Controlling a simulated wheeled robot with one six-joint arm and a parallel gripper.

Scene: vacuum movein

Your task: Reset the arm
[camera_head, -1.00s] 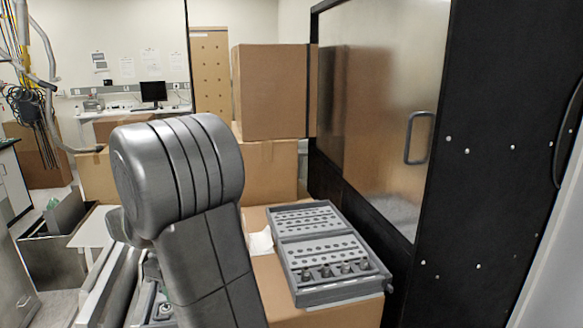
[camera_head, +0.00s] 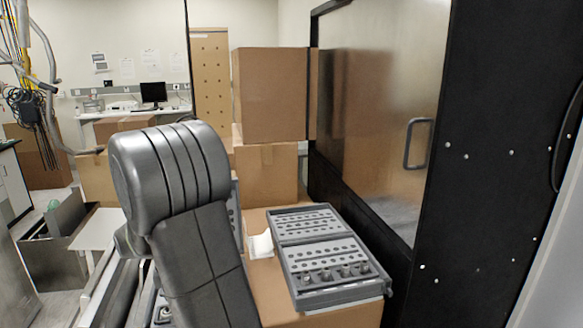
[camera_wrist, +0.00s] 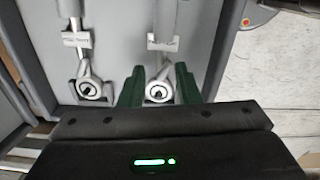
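My gripper (camera_wrist: 158,77) shows in the wrist view, with two dark green fingers spread apart. A round metal fitting (camera_wrist: 158,92) with a dark centre shows between the fingers; I see a gap around it but cannot tell its depth below the tips. It hangs from a stem with a pale label on a grey panel (camera_wrist: 118,22). A second, similar fitting (camera_wrist: 89,89) sits to the left, outside the fingers. In the head view, my grey arm (camera_head: 180,190) stands in the middle foreground, and my gripper is hidden.
A grey tray (camera_head: 340,294) with holes and several small dark parts lies on a cardboard box (camera_head: 348,315). Stacked boxes (camera_head: 270,95) stand behind my arm. A black cabinet (camera_head: 480,110) with a glass door and handle (camera_head: 415,142) closes off the right side.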

